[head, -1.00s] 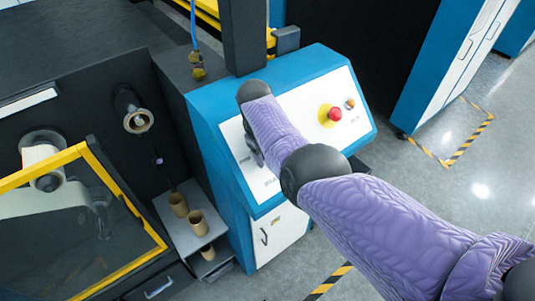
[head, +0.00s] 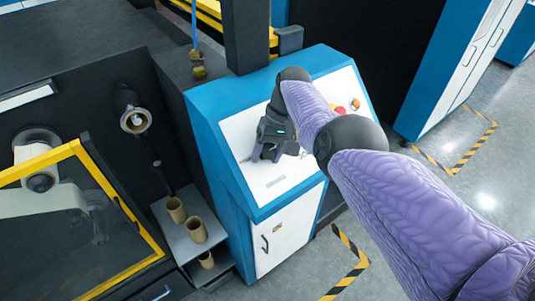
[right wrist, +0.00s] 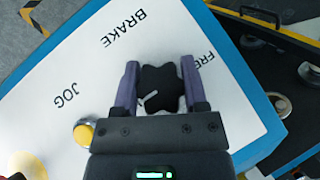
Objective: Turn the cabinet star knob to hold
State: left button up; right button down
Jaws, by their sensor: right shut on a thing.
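The black star knob (right wrist: 160,88) sits on the white sloping panel (right wrist: 75,75) of the blue cabinet (head: 225,170). A short white mark on it slants toward the lower left in the right wrist view. BRAKE, JOG and a partly covered word starting FRE are printed around it; no HOLD label is readable. My right gripper (right wrist: 163,92) is shut on the knob, one purple finger on each side. In the head view the right gripper (head: 265,153) is over the panel and hides the knob. My left gripper is not in view.
A yellow button (right wrist: 83,135) sits close beside my right gripper. A red stop button (head: 340,109) and an orange knob (head: 355,103) are partly behind my right arm. A rack with several cardboard tubes (head: 196,230) stands left of the cabinet.

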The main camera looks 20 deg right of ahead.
aim_at(269, 150)
jog(key=shift+s+f, duration=0.1)
jog(key=shift+f, duration=0.05)
dwell(0.3)
jog(key=shift+c, duration=0.6)
grip_release()
jog(key=v, duration=0.6)
jog(key=b+v, duration=0.3)
jog(key=v, duration=0.1)
jog(key=shift+s, duration=0.1)
